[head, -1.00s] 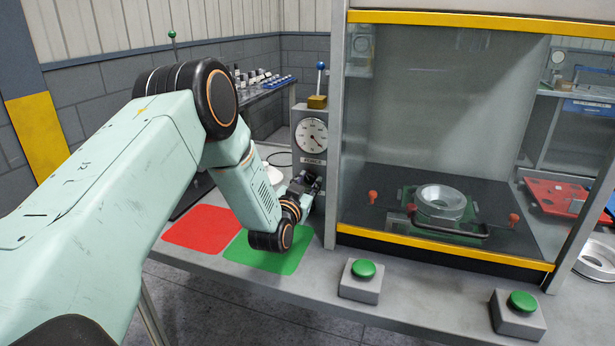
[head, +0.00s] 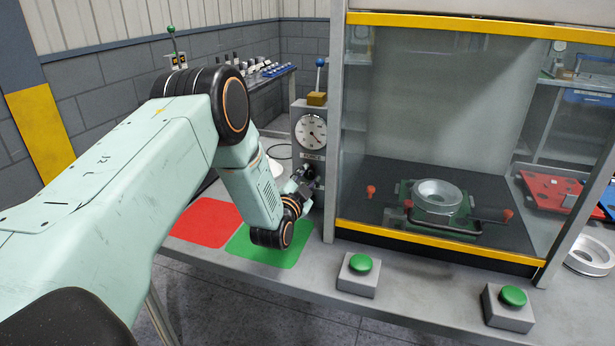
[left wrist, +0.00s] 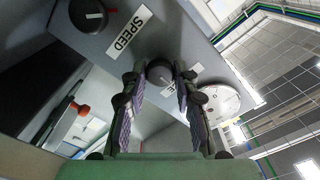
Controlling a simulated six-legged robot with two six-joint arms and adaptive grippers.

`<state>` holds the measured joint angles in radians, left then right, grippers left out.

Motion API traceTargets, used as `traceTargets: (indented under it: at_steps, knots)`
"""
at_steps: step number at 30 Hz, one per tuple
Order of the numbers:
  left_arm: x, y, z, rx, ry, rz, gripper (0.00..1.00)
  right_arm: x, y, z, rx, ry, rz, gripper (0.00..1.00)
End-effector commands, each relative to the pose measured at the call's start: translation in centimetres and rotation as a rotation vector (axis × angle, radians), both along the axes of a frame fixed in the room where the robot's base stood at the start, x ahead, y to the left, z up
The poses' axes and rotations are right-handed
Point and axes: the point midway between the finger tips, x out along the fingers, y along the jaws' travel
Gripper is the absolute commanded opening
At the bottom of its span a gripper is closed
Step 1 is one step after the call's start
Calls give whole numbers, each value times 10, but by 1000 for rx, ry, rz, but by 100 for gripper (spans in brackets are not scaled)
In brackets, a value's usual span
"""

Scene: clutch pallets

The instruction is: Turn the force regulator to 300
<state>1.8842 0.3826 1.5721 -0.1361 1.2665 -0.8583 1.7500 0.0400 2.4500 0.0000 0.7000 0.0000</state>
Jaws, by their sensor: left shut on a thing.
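The force regulator is a dark round knob (left wrist: 160,73) on the grey control box (head: 301,123). It sits below the FORCE label (head: 312,157) and the white round gauge (head: 311,131). The gauge also shows in the left wrist view (left wrist: 220,102); its numbers are too small to read. My left gripper (head: 310,178) is at the box front, with its fingers shut on the knob. In the head view the gripper mostly hides the knob. A second knob (left wrist: 88,14), with a red mark, sits beside the SPEED label (left wrist: 130,32). My right gripper is not in view.
A glass-fronted press cabinet with a yellow lower edge (head: 440,246) stands right of the box. Green buttons (head: 360,263) (head: 513,296) stand before it. Red (head: 205,222) and green (head: 275,248) table areas lie below my left arm. A blue-topped lever (head: 319,75) rises behind the box.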

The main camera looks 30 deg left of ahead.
Motion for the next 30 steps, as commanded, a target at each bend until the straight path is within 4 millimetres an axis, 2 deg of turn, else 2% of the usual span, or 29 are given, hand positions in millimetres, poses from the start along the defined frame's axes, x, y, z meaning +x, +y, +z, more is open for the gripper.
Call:
traceTargets:
  at_steps: [11, 12, 18, 20, 30]
  knots:
    - [1, 2, 3, 5, -8, 4, 0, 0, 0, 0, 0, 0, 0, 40]
    - [1, 2, 3, 4, -8, 4, 30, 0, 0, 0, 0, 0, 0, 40]
    - [1, 1, 2, 3, -5, 3, 47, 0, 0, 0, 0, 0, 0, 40]
    - [1, 1, 2, 3, -4, 2, 52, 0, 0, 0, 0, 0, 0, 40]
    - [-1, 0, 1, 2, -1, 1, 52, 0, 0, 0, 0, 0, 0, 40]
